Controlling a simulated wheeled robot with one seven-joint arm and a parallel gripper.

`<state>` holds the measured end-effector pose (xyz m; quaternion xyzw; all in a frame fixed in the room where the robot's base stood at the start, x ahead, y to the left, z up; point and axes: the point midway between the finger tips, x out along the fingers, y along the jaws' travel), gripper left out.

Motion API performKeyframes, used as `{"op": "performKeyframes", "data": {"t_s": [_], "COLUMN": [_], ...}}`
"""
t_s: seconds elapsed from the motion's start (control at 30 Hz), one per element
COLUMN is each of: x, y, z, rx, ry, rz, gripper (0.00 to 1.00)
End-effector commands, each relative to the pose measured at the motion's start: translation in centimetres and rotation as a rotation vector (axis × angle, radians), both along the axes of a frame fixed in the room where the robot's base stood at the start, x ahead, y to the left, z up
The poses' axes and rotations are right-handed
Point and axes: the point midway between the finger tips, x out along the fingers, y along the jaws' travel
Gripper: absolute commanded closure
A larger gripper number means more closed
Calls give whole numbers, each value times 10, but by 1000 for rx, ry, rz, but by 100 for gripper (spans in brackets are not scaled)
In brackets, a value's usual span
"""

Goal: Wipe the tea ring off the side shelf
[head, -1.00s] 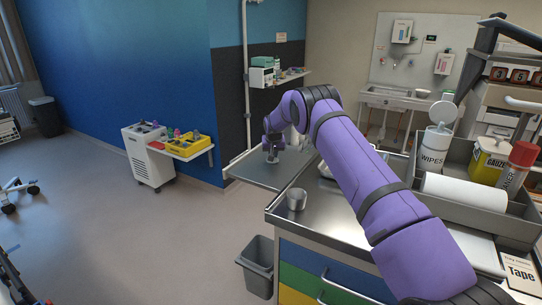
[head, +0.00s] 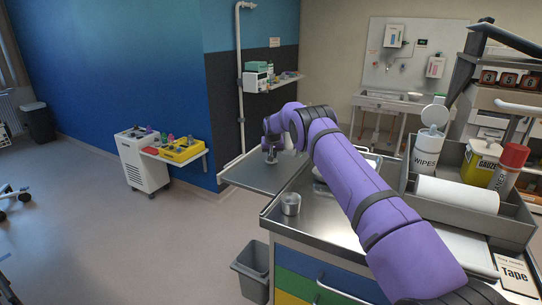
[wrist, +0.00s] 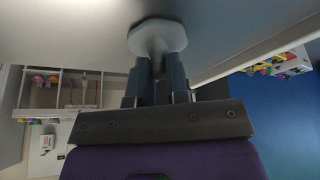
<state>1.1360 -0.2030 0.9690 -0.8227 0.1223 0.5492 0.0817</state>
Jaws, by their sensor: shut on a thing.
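The side shelf (head: 245,176) is a flat grey leaf off the left side of the steel-topped cart. My gripper (head: 271,151) is over its far part, fingers pointing down. In the wrist view my gripper (wrist: 157,75) is shut on a pale grey, eight-sided pad (wrist: 157,36). The pad is at or close to the shelf surface (wrist: 80,18); I cannot tell whether it touches. I cannot make out a tea ring on the shelf; the pad and arm hide part of it.
A small metal cup (head: 290,204) stands on the cart top near the shelf. A grey tray (head: 450,218) with a wipes tub (head: 425,153) and paper roll is at right. A grey bin (head: 250,270) stands below. The shelf's front part is bare.

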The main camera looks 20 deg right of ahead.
Motion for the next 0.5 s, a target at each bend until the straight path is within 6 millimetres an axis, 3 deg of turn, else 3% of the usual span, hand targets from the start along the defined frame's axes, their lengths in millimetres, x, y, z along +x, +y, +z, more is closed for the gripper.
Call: {"op": "performKeyframes", "data": {"t_s": [0.23, 0.5], "x": [-1, 0], "y": [-1, 0], "z": [3, 26], "rx": [-1, 0], "ry": [1, -1], "rz": [-1, 0], "gripper": [100, 100]}}
